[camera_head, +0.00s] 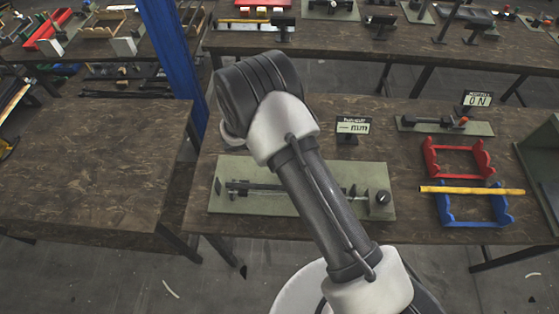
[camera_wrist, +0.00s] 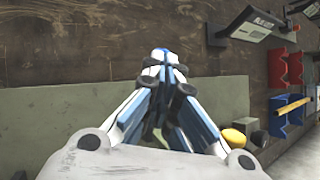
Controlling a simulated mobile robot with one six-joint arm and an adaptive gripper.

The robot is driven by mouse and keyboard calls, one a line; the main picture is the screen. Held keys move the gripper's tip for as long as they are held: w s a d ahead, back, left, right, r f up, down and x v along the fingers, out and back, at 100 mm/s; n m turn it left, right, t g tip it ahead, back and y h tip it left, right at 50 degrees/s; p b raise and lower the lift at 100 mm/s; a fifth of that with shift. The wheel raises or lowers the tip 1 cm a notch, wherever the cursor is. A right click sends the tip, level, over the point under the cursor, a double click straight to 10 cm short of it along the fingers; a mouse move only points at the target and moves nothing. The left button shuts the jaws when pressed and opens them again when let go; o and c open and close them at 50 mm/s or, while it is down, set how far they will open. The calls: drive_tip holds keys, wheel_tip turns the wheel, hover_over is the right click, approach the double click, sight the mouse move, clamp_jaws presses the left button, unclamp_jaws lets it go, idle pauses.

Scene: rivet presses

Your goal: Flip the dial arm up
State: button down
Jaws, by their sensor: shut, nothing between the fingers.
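I cannot single out the dial arm with certainty. In the wrist view my gripper (camera_wrist: 162,55) is shut and empty, its fingertips over bare brown tabletop just past the green plate (camera_wrist: 60,125). A yellow round part (camera_wrist: 233,137) and a dark part (camera_wrist: 256,136) show right of the fingers. The head view does not show the gripper.
A "mm" display (camera_head: 353,126) stands behind the plate; it also shows in the wrist view (camera_wrist: 245,22). To the right are a red rack (camera_head: 455,158), a blue rack (camera_head: 472,208) with a yellow rod (camera_head: 470,190), and another fixture plate (camera_head: 444,124) with an "ON" sign (camera_head: 478,100).

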idle(0.6)
drive_tip(key=s+a+r+p, duration=0.1)
drive_tip(key=a+r, duration=0.2)
drive_tip(key=r, duration=0.3)
drive_tip(key=s+a+r+p, duration=0.1)
drive_tip(key=a+r+p, duration=0.1)
drive_tip(key=r, duration=0.4)
drive_tip(key=shift+s+a, duration=0.4)
drive_tip(key=shift+a, duration=0.35)
